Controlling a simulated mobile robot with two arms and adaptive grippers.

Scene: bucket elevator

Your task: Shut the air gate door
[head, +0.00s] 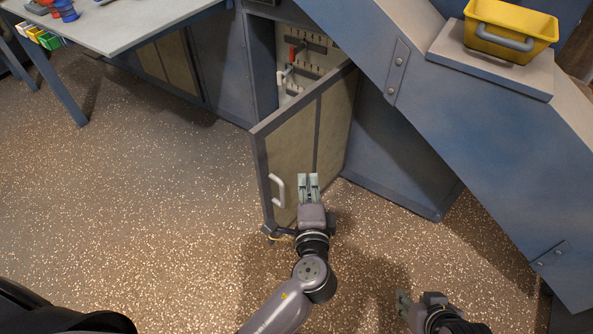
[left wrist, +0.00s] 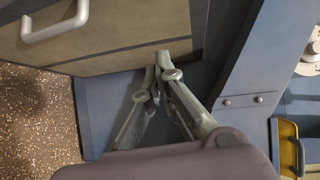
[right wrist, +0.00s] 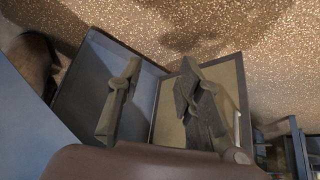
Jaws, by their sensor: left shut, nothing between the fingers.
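The air gate door (head: 288,150) stands open, swung out from the blue housing. It has beige panels, a blue-grey frame and a white handle (head: 277,190). The door also shows in the left wrist view (left wrist: 110,55), with its handle (left wrist: 55,24) at upper left, and in the right wrist view (right wrist: 230,80). My left gripper (head: 308,178) is shut and empty, by the lower part of the door, right of the handle; I cannot tell if it touches. Its fingertips meet in the left wrist view (left wrist: 165,60). My right gripper (head: 404,302) is open and empty, apart from the door.
Behind the door is an opening with a pegboard-like panel and a red-handled item (head: 294,54). A sloping blue chute (head: 430,110) rises at right, with a yellow bin (head: 510,30) on a ledge. A workbench (head: 120,25) stands upper left. The speckled floor left of the door is clear.

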